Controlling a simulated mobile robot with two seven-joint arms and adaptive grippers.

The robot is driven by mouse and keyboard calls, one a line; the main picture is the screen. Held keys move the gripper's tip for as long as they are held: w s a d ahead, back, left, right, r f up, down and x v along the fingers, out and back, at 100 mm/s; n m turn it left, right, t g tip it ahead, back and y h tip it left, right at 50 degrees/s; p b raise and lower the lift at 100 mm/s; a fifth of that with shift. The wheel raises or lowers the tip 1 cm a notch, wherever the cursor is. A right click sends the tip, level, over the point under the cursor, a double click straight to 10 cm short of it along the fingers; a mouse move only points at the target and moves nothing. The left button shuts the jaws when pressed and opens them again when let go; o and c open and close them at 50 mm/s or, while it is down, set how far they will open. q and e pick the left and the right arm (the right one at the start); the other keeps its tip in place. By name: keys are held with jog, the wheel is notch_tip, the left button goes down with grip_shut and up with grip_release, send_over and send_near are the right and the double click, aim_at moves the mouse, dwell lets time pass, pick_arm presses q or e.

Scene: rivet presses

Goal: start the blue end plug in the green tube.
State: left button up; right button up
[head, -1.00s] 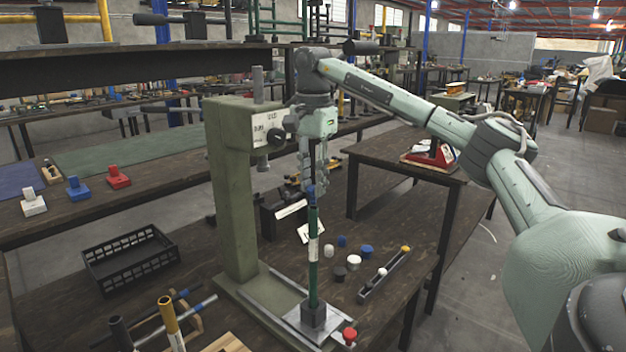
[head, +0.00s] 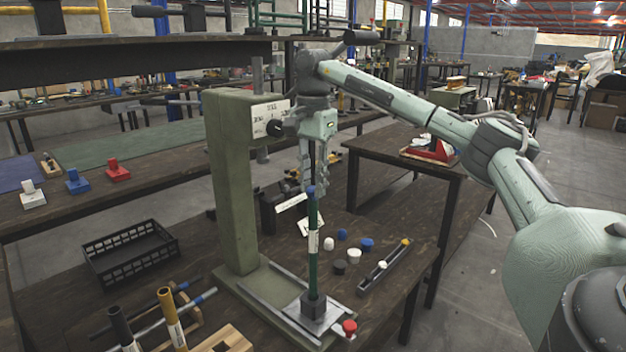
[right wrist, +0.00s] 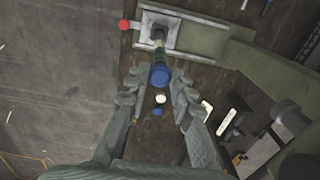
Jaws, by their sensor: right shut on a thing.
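The green tube (head: 313,268) stands upright in a dark holder block (head: 313,306) on the base of the press. The blue end plug (head: 310,191) is at the tube's top end. It also shows in the right wrist view (right wrist: 160,75), in line with the tube and hiding its mouth. My right gripper (head: 312,188) points down above the tube and is shut on the blue plug. In the right wrist view its fingers (right wrist: 159,82) lie on both sides of the plug. How deep the plug sits in the tube cannot be seen. My left gripper is not in view.
The green press column (head: 232,185) stands close left of the tube. Loose blue, white and dark caps (head: 340,267) lie to the right, beside a narrow tray (head: 372,277). A red knob (head: 349,327) is at the base's front corner. A black crate (head: 130,255) stands left.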

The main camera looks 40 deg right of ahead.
aim_at(313, 188)
jog(key=shift+f, duration=0.1)
jog(key=o, duration=0.8)
jog(key=shift+o, duration=0.2)
notch_tip(313, 188, up, 12)
dwell(0.7)
